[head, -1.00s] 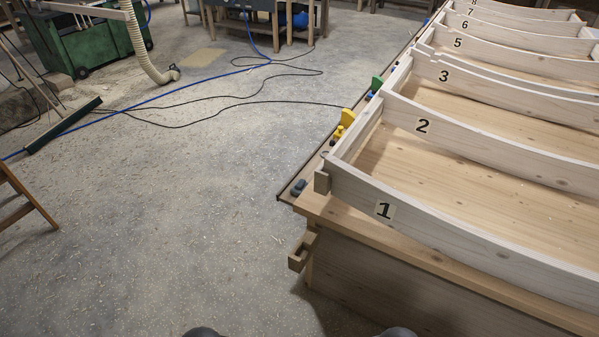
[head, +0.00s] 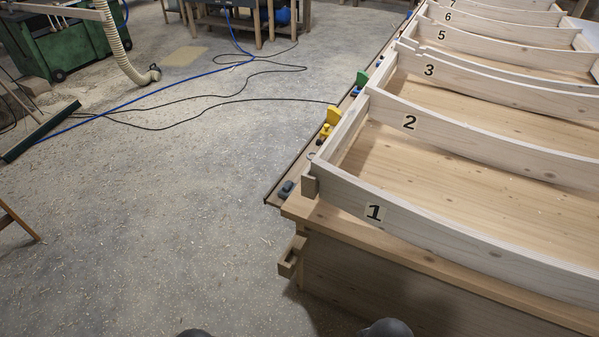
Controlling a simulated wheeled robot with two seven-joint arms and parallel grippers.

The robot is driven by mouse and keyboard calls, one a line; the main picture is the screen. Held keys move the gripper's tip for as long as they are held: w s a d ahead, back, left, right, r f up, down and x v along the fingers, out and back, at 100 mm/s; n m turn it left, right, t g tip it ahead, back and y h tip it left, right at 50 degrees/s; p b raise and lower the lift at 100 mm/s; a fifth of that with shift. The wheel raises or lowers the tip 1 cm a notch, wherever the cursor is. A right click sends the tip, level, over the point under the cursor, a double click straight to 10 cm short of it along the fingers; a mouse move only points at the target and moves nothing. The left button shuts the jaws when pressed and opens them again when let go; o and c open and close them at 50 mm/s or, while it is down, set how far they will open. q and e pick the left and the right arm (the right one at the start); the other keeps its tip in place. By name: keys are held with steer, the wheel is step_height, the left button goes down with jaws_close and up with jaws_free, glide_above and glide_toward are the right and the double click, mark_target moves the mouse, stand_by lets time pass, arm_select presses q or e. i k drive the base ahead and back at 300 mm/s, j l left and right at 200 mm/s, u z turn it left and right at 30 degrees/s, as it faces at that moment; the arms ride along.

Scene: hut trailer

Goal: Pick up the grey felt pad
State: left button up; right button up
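I cannot make out a grey felt pad for sure in the head view. A small dark grey-blue item (head: 287,188) lies on the left edge strip of the long wooden bench (head: 318,212), near its front corner; what it is cannot be told at this size. Neither of my grippers is in view. Two dark rounded shapes at the bottom edge look like parts of my own body.
Curved pale frames numbered from 1 (head: 440,238) fill the bench. Yellow (head: 333,115) and green (head: 362,78) items sit along its left edge. A wooden vise part (head: 291,257) juts out at the front. Black cables (head: 200,112) and a blue hose cross the otherwise open floor.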

mark_target(286, 190)
steer(key=i+j+z, duration=0.1)
steer(key=z, duration=0.3)
steer(key=i+j+z, duration=0.1)
steer(key=j+z, duration=0.4)
steer(key=z, duration=0.3)
steer(key=j+z, duration=0.25)
steer(key=z, duration=0.15)
steer(key=j+z, duration=0.1)
steer(key=j, duration=0.5)
steer(key=j+z, duration=0.15)
steer(key=j, duration=0.45)
steer(key=k+j+z, duration=0.1)
steer(key=j, duration=0.45)
steer(key=k+j+z, duration=0.15)
steer(key=j, duration=0.45)
steer(key=j+z, duration=0.1)
steer(key=j, duration=0.5)
steer(key=k+j, duration=0.1)
steer(key=j, duration=0.3)
steer(key=k+j, duration=0.15)
steer(key=j, duration=0.3)
